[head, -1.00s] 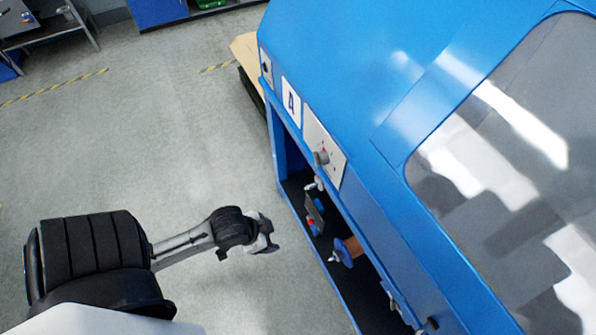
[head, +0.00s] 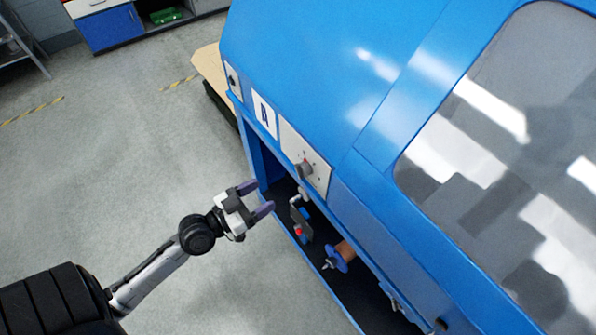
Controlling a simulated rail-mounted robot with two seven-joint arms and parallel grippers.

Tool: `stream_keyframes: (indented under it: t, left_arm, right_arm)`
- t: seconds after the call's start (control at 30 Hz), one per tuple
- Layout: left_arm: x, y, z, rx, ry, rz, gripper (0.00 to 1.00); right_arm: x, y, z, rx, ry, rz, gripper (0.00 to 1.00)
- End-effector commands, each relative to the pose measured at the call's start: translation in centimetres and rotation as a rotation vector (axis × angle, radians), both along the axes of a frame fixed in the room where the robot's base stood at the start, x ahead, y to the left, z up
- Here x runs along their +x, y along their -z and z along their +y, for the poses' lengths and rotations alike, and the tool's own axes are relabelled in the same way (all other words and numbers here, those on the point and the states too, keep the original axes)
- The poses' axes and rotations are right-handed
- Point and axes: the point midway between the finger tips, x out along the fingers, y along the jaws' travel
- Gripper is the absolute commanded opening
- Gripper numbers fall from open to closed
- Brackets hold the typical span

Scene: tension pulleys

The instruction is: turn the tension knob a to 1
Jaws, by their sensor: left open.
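The tension knob a (head: 304,169) is a grey knob on a white plate (head: 316,166) on the front of the blue machine, beside a label with the letter A (head: 264,114). There are small marks around the knob, too small to read. My left gripper (head: 258,198) is open and empty. Its two purple-grey fingers point right, towards the machine front. It is to the left of the knob and a little lower in the picture, apart from it. My right gripper is out of view.
The blue machine (head: 310,50) fills the right side. Its open lower bay holds a red-and-blue part (head: 301,228) and a blue pulley with an orange spool (head: 338,258). A wooden pallet board (head: 211,79) stands behind. The grey floor on the left is clear.

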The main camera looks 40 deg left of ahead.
Motion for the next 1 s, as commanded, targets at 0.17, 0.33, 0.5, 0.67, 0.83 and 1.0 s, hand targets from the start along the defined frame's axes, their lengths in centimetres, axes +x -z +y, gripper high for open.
stream_keyframes:
  t: [0.17, 0.33, 0.5, 0.67, 0.83, 1.0]
  left_arm:
    - [3.0, -0.2, -0.6, -0.003, -0.002, -0.005, 0.66]
    - [5.9, -0.2, -1.3, -0.004, 0.0, -0.003, 0.66]
    - [8.4, -0.1, -1.8, -0.003, 0.0, 0.0, 0.66]
    - [10.1, 0.0, -2.1, -0.003, 0.0, 0.001, 0.66]
    - [11.2, 0.0, -2.3, -0.002, 0.0, 0.001, 0.66]
    - [11.6, 0.0, -2.5, -0.001, 0.001, 0.002, 0.66]
  right_arm:
    - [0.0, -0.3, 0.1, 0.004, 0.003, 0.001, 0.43]
    - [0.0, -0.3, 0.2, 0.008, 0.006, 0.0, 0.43]
    - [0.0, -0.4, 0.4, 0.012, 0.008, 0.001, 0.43]
    - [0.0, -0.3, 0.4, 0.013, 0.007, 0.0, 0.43]
    - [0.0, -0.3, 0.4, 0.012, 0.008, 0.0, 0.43]
    - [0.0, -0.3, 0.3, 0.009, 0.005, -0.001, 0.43]
